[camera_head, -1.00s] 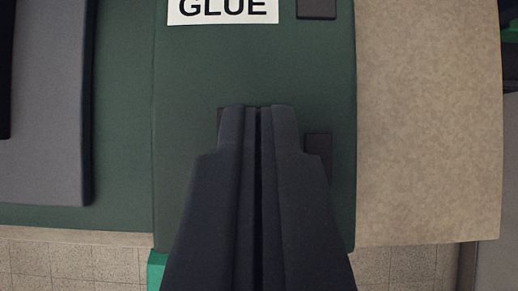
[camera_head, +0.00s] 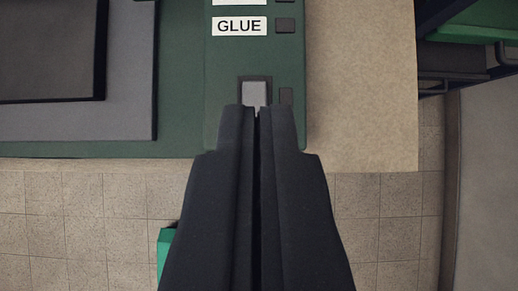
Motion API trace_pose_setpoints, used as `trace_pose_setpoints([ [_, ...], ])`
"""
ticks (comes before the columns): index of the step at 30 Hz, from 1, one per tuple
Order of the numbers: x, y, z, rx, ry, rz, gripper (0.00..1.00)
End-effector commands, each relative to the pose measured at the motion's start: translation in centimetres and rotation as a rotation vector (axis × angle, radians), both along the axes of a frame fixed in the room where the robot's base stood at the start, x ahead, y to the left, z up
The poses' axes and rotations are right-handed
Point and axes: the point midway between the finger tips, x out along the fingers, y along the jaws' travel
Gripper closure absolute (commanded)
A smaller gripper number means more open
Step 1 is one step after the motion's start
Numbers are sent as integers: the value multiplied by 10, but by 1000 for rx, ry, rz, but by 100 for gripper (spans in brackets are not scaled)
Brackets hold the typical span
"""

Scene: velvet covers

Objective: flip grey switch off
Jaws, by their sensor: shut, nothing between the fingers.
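The grey switch (camera_head: 255,92) is a light grey rocker in a dark frame on the green panel (camera_head: 225,75), just beyond my fingertips. Its lower edge is hidden behind my gripper. My gripper (camera_head: 257,112) is shut and empty, pointing up the picture at the switch. I cannot tell whether the tips touch the switch or which way it is tipped.
A white GLUE label (camera_head: 239,26) and a small dark block (camera_head: 285,25) lie above the switch. A beige surface (camera_head: 365,90) lies right, and a grey slab with a dark top (camera_head: 125,75) left. Tiled floor (camera_head: 385,215) lies below.

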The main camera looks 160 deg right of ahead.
Motion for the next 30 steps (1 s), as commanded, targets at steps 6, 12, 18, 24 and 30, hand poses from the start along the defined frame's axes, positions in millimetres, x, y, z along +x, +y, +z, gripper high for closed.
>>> trace_pose_setpoints([
  [6, -6, 0, 7, 1, 1, 1, 100],
  [12, -6, 0, 7, 1, 1, 1, 100],
  [18, -7, 13, 34, -4, -41, 1, 100],
  [24, -23, 59, 128, -21, -187, 1, 100],
  [30, -61, 110, 229, -23, -362, -8, 100],
])
